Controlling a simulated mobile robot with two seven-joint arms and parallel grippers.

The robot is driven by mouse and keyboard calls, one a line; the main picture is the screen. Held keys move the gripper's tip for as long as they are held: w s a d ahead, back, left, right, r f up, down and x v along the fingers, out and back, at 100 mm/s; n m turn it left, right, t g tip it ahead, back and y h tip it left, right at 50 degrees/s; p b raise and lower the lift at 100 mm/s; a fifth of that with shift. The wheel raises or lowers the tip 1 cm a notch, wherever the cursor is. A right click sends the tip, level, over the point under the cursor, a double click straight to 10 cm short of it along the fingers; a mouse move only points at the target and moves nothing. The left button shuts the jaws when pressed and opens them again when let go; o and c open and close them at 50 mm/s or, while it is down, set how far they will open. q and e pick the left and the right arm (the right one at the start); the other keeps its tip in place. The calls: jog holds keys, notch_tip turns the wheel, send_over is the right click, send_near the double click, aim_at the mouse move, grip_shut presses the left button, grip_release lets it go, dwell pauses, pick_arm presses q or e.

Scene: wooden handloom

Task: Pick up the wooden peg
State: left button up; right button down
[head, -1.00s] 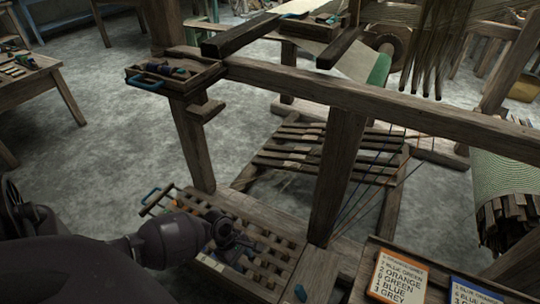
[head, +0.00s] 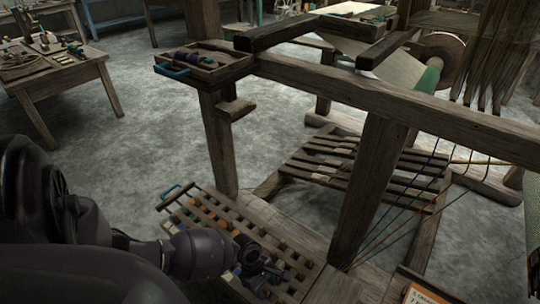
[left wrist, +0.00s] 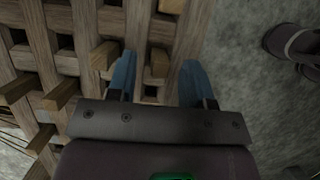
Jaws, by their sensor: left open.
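Several light wooden pegs stick up from a slatted wooden grid in the left wrist view. One wooden peg (left wrist: 160,62) stands in the gap between my left gripper's blue fingertips (left wrist: 158,75), nearer the left finger. Another peg (left wrist: 103,55) is just left of that finger. My left gripper is open, and I see no contact with either peg. In the head view my left gripper (head: 252,260) is low over the right part of the grid tray (head: 215,222), partly hiding it. The pegs there are too small to tell apart. My right gripper is not in view.
A loom beam (head: 370,94) and post (head: 372,180) stand beyond and right of the tray. A small tray of spools (head: 203,64) sits on the beam's left end. Slatted treadles (head: 370,165) lie behind. A table (head: 60,75) stands left; grey floor is clear between.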

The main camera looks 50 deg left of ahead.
pick_arm(q)
jog(key=shift+b+x, duration=0.3)
jog(key=shift+x, duration=0.65)
jog(key=shift+r, duration=0.1)
grip_shut()
